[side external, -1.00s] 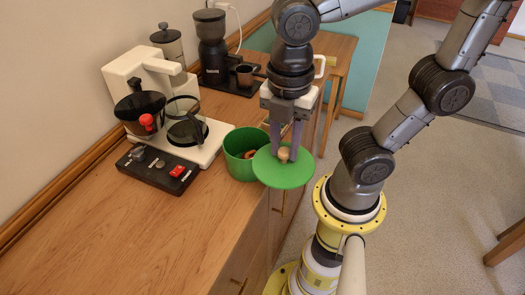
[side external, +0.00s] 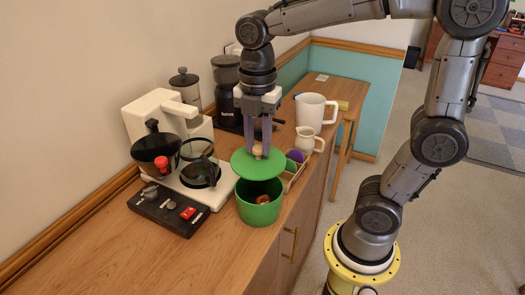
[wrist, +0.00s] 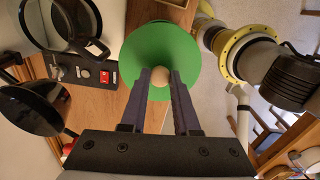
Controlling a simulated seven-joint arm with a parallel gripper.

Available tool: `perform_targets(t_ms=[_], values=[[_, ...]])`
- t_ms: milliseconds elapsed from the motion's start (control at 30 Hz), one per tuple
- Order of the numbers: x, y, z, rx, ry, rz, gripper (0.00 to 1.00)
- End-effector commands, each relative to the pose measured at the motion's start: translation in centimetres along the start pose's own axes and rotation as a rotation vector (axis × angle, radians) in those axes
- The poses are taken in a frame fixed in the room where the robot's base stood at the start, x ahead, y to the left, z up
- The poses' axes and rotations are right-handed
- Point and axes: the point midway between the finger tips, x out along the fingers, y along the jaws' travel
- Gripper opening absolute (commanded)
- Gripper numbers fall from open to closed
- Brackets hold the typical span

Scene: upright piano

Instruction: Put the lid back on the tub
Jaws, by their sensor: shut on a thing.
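The green lid (side external: 258,165) is a round disc with a pale wooden knob (side external: 257,151). My gripper (side external: 258,148) is shut on the knob and holds the lid up, roughly level. The lid also shows in the wrist view (wrist: 160,45), with the knob (wrist: 160,76) between the fingertips (wrist: 160,76). The green tub (side external: 260,207) stands upright on the counter, with brown things inside. In the side view the lid is above the tub's back rim, overlapping it in the picture.
A coffee maker (side external: 160,118) and a black control panel (side external: 165,210) stand left of the tub. A divided tray (side external: 293,172), a small jug (side external: 308,141) and a white pitcher (side external: 312,112) stand behind it. The counter in front (side external: 150,260) is clear.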

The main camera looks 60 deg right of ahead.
Motion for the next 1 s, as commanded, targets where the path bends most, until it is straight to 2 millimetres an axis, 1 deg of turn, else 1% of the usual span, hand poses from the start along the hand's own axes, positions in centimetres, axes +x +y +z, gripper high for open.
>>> perform_targets(t_ms=[167,700,1000], values=[[0.7,0.0,0.2,0.009,0.000,-0.001,0.00],[5.2,-0.1,0.1,0.008,0.000,-0.001,0.00],[6.4,-0.1,0.1,0.008,0.000,-0.001,0.00]])
